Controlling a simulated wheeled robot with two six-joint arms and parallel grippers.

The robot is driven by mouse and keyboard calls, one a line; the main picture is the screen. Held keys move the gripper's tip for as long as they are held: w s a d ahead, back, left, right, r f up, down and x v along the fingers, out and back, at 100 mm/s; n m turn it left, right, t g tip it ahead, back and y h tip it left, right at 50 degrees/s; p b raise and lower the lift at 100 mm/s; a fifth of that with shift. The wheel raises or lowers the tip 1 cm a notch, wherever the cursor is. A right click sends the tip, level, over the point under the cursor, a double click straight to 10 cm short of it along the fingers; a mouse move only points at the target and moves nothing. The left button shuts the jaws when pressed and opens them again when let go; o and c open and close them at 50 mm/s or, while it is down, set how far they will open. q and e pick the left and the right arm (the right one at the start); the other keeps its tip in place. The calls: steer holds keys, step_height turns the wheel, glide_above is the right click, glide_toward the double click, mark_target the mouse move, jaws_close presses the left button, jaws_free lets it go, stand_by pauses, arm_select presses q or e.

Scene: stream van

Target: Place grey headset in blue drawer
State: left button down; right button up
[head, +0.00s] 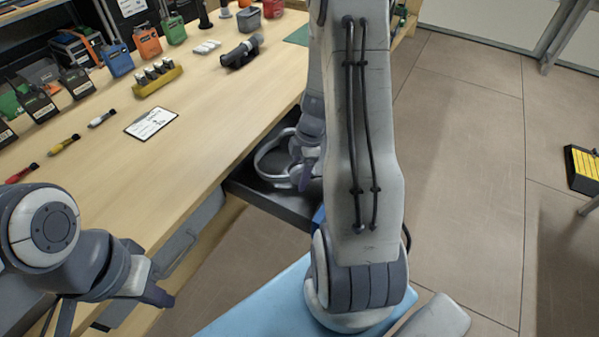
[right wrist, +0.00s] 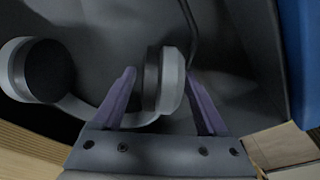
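The grey headset (head: 268,163) lies inside the open blue drawer, on its dark floor. The drawer (head: 245,190) is pulled out from under the desk; its blue front shows in the right wrist view (right wrist: 300,50). My right gripper (head: 305,178) reaches down into the drawer. In the right wrist view my right gripper (right wrist: 163,100) has its fingers apart, with one ear cup of the headset (right wrist: 171,80) between them and gaps beside it. My right arm hides part of the drawer. My left gripper (head: 158,296) is beside the desk's front edge, its opening unclear.
The wooden desk (head: 220,100) holds a white card (head: 151,122), small screwdrivers, a yellow battery holder (head: 157,80), several labelled boxes and a dark cylindrical device (head: 241,52). A closed grey drawer (head: 190,235) is left of the open one. Floor to the right is mostly clear.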

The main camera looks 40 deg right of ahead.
steer(key=shift+r, duration=0.2)
steer(key=shift+r+p, duration=0.3)
steer(key=shift+r, duration=0.05)
steer(key=r, duration=0.3)
steer(key=d+r+p, duration=0.1)
steer(key=r, duration=0.3)
steer(key=s+d+r, duration=0.1)
steer(key=r, duration=0.3)
steer(key=s+a+r+m, duration=0.1)
steer(key=a+r, duration=0.1)
steer(key=a, duration=0.7)
steer(key=s+a+r+m, duration=0.1)
steer(key=a+r, duration=0.2)
steer(key=a, duration=0.7)
steer(key=s+a+r+m+h, duration=0.1)
steer(key=s+a+m, duration=0.3)
steer(key=s+a, duration=0.7)
steer(key=s, duration=0.3)
steer(key=shift+a+r+g, duration=0.3)
steer(key=shift+r+g, duration=0.1)
